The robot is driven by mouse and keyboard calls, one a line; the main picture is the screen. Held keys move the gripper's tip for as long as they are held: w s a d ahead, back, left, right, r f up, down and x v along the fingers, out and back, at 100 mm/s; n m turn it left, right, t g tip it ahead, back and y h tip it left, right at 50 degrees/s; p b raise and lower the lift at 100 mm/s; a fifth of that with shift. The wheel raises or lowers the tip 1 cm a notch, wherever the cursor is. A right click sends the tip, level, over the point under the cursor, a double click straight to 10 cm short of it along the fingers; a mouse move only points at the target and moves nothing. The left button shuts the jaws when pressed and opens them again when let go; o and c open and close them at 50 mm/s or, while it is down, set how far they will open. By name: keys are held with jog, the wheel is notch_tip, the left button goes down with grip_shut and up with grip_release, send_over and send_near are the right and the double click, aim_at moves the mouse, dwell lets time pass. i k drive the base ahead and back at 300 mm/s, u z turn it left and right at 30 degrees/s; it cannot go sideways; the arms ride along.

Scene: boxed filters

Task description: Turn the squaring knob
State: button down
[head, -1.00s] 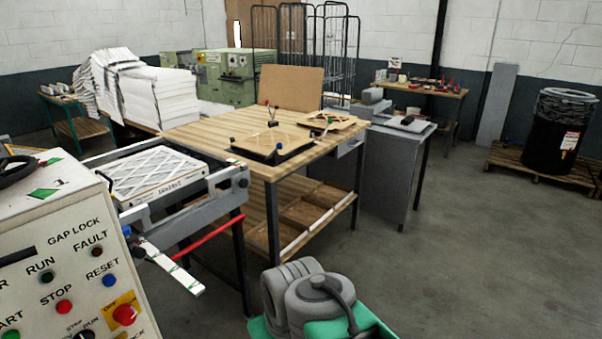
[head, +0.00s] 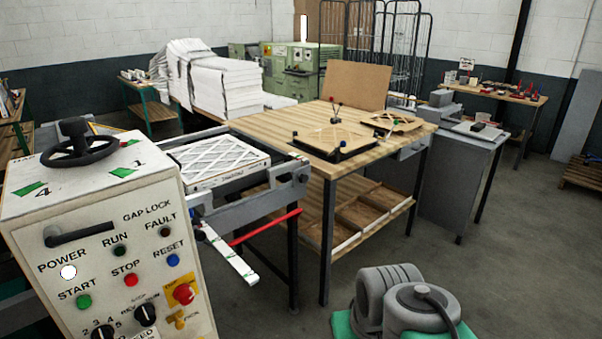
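No knob with a readable "squaring" label shows, so I cannot tell for sure which one it is. On the wooden workbench (head: 268,124) a dark-framed fixture (head: 350,151) holds a tan panel. A small upright knob or lever with a red part (head: 335,112) stands at its back edge, and a dark knob (head: 294,137) sits at its left corner. On the control cabinet at the left, a black handwheel (head: 79,150) lies on top, and a black rotary knob (head: 145,313) is on the front panel. My gripper is out of view.
A roller conveyor (head: 240,203) carrying a white pleated filter (head: 218,160) lies between the cabinet (head: 60,215) and the workbench. A red bar (head: 266,227) and a white strip (head: 228,252) stick out from it. The floor (head: 520,260) at right is open.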

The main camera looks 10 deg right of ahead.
aim_at(303, 178)
jog(key=z, duration=0.9)
jog(key=i, duration=1.75)
jog(key=u, duration=3.1)
